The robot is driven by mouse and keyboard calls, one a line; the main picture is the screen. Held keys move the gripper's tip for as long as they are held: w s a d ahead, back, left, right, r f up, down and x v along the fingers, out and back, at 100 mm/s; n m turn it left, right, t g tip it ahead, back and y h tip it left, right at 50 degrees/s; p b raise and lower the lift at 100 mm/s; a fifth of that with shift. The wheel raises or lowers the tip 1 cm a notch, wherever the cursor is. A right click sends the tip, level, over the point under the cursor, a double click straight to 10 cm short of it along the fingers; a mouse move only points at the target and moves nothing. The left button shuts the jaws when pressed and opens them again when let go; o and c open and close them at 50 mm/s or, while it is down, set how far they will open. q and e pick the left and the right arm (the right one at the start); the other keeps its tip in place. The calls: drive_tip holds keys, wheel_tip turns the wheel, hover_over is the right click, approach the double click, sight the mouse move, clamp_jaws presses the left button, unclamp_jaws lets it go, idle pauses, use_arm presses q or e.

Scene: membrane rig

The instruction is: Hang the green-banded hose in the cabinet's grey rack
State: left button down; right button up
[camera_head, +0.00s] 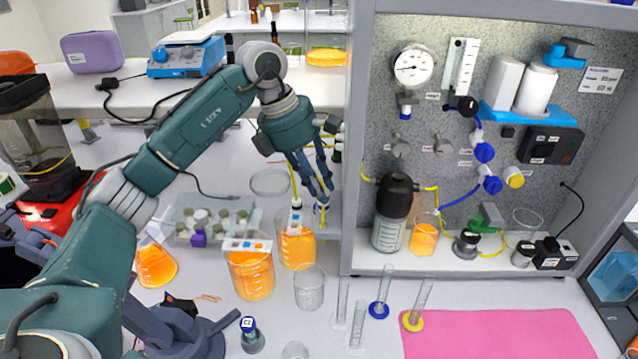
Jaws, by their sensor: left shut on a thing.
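My left gripper (322,192) points down just left of the cabinet's left wall (355,150). Its blue fingers are shut on a thin yellow hose (293,180), which shows beside and between the fingers, above an orange-filled beaker (297,247). I cannot make out a green band on it; the fingers hide part of it. Inside the cabinet, two grey knob-like fittings (400,146) are on the speckled back panel, and a small green-and-grey piece (488,217) sits low. I cannot tell which part is the grey rack. My right gripper is not in view.
The pink mat (500,335) is mostly clear.

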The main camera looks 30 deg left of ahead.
sight(319, 202)
use_arm(q)
drive_tip(key=shift+f+b, duration=1.1)
drive_tip(key=shift+f, duration=0.55)
wheel_tip(319, 202, down, 3)
drive_tip(key=b, duration=0.2)
drive_tip(key=shift+f+b, duration=0.2)
drive_tip(key=shift+b, duration=0.15)
drive_tip(key=shift+d+f, duration=0.1)
drive_tip(key=shift+f, duration=0.2)
drive_tip(key=c, duration=1.5)
unclamp_jaws()
drive_tip(key=shift+o, duration=0.2)
drive_tip(key=shift+r, duration=0.1)
